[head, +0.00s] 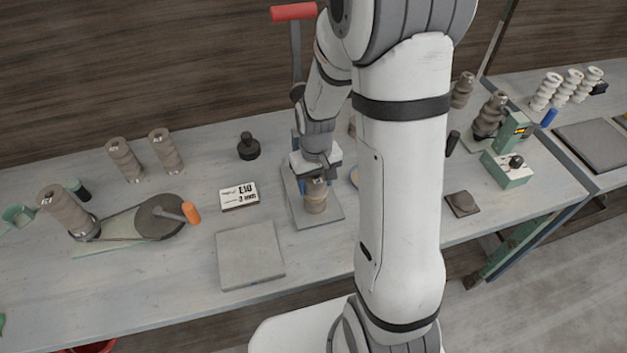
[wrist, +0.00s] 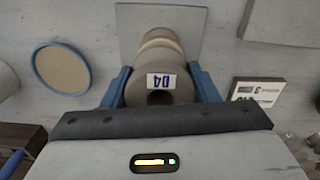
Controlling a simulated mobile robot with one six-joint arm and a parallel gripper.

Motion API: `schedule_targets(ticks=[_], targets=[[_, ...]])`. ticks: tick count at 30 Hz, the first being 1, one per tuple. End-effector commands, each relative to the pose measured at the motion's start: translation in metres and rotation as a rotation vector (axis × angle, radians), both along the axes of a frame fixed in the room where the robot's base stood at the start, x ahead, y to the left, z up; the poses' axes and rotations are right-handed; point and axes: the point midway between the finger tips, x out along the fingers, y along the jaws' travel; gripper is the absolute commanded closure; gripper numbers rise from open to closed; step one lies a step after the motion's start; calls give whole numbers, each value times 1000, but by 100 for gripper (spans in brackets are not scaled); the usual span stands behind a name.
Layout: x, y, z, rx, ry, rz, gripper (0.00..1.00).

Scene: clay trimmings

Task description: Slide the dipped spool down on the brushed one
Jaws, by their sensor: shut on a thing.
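My gripper (wrist: 160,86) has its blue fingers on either side of a grey-brown ribbed spool (wrist: 160,60) in the wrist view. The spool's near end shows a central hole and a white tag marked D4, upside down. A paler band crosses its far part. In the head view my gripper (head: 316,172) is over the same spool (head: 316,197), which stands upright above a grey base plate (head: 328,218). I cannot tell whether a second spool is under it, or which spool is dipped or brushed. My arm hides part of the bench behind.
A red-handled press (head: 297,50) stands behind my gripper. A blue-rimmed dish (wrist: 60,68) lies beside the plate. The E10 card (head: 239,196) and grey slab (head: 250,255) lie left. More spools stand left (head: 125,160) and right (head: 490,115).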

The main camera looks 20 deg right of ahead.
Motion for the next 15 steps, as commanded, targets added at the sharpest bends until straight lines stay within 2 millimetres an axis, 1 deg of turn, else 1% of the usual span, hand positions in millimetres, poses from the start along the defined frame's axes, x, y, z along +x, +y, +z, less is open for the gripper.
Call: schedule_targets(ticks=[9,15], targets=[[0,0,-11,0,0,0,76],[0,0,-11,0,0,0,76]])
